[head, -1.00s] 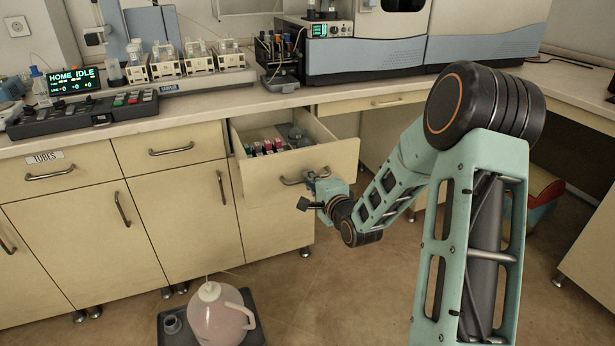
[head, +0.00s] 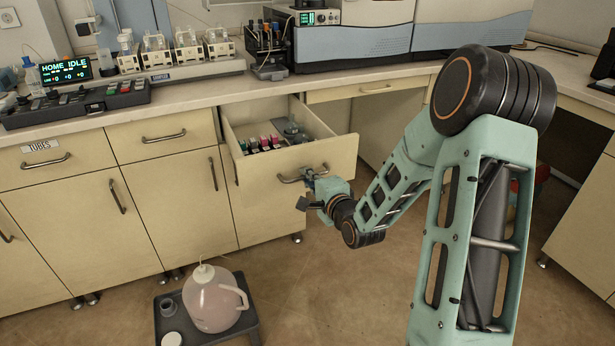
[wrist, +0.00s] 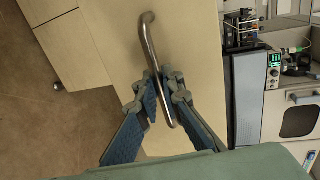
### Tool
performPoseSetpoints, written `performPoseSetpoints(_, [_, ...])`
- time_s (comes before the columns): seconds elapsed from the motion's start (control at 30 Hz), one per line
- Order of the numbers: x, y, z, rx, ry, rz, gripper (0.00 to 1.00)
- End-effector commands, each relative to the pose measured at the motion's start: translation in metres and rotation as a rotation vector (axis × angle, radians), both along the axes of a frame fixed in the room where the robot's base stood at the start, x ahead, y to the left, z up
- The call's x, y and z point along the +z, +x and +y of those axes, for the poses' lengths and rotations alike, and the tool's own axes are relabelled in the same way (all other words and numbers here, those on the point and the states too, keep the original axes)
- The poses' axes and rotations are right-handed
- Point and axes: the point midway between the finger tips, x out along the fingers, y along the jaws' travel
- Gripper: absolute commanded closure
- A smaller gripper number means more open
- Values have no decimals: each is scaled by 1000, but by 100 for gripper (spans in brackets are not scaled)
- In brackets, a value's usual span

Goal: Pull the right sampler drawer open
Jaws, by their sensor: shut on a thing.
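The right sampler drawer (head: 257,178) is pulled out of the cabinet, and its open top shows several small coloured vials (head: 262,143) and a grey item inside. Its metal bar handle (head: 290,180) is on the front panel. My gripper (head: 312,180) is at the right end of this handle. In the wrist view, my gripper (wrist: 160,95) has its blue-padded fingers closed around one end of the handle (wrist: 155,55). The drawer front fills the middle of that view.
A tray (head: 250,325) with a pinkish jug (head: 215,300) stands on the floor below the drawer. The worktop (head: 190,90) above holds the sampler (head: 185,60) and other instruments. Floor in front of the drawer, right of the tray, is clear.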

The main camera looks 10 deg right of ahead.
Motion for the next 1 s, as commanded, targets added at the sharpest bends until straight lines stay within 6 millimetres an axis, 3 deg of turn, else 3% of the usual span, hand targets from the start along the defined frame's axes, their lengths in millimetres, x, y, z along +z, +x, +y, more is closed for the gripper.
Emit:
performPoseSetpoints(0.03, [0,0,0,-1,0,-1,100])
performPoseSetpoints(0.1, [0,0,0,-1,0,-1,85])
performPoseSetpoints(0.47, [1,-4,-1,-1,0,0,85])
performPoseSetpoints(0.8, [11,-53,-12,-3,-1,0,85])
performPoseSetpoints(1.0, [15,-70,-14,-1,-1,-1,85])
